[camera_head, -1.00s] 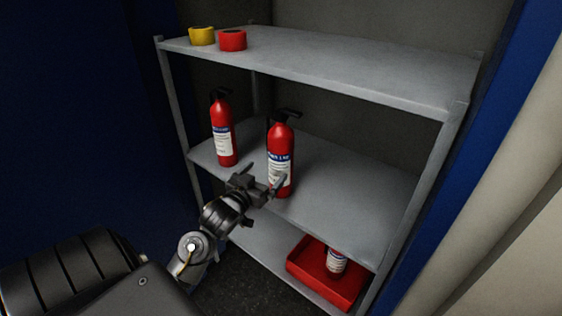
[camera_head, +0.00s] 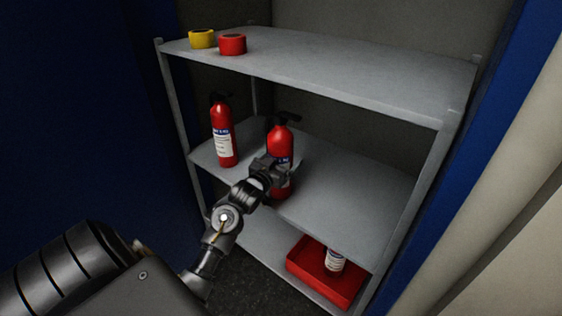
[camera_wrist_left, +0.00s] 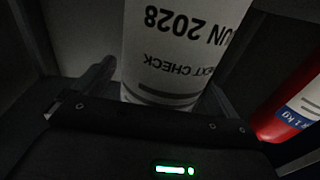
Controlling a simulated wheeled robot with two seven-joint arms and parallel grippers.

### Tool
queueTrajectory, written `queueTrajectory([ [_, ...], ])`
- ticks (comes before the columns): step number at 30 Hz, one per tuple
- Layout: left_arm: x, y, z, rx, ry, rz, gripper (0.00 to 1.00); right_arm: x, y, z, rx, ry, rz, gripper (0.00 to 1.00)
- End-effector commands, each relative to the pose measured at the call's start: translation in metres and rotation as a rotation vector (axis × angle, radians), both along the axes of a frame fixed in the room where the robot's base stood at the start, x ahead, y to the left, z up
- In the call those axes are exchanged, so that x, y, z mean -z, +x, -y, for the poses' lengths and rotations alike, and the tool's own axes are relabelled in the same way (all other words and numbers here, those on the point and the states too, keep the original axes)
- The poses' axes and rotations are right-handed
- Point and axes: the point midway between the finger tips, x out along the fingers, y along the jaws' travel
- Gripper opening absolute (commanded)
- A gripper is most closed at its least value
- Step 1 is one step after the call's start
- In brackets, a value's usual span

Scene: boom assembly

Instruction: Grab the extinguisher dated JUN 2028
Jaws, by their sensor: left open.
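A red extinguisher (camera_head: 280,135) with a white and blue label stands upright on the middle shelf. In the left wrist view its white label (camera_wrist_left: 185,40) fills the upper middle, upside down, reading "UN 2028" and "EXT CHECK". My left gripper (camera_head: 279,166) is open, its fingers at the label on either side of this extinguisher and hiding part of it. A second red extinguisher (camera_head: 222,135) stands upright to its left; its date is too small to read. It also shows at the right of the left wrist view (camera_wrist_left: 290,112). My right gripper is not in view.
A yellow roll (camera_head: 202,39) and a red roll (camera_head: 232,44) sit on the top shelf (camera_head: 350,70). The middle shelf (camera_head: 345,195) is clear to the right.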

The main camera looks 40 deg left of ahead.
Motion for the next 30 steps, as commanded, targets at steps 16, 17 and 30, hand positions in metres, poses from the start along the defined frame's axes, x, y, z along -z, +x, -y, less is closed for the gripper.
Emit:
queueTrajectory([
  [16,0.0002,-0.0002,-0.0001,0.000,0.000,0.000,0.48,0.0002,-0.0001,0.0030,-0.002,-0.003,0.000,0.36],
  [17,0.0002,-0.0002,-0.0001,0.000,0.000,0.000,0.45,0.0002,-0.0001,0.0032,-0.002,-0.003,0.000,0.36],
  [30,-0.0065,0.0000,-0.0007,-0.001,0.004,0.015,0.00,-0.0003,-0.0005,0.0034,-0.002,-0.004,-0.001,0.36],
])
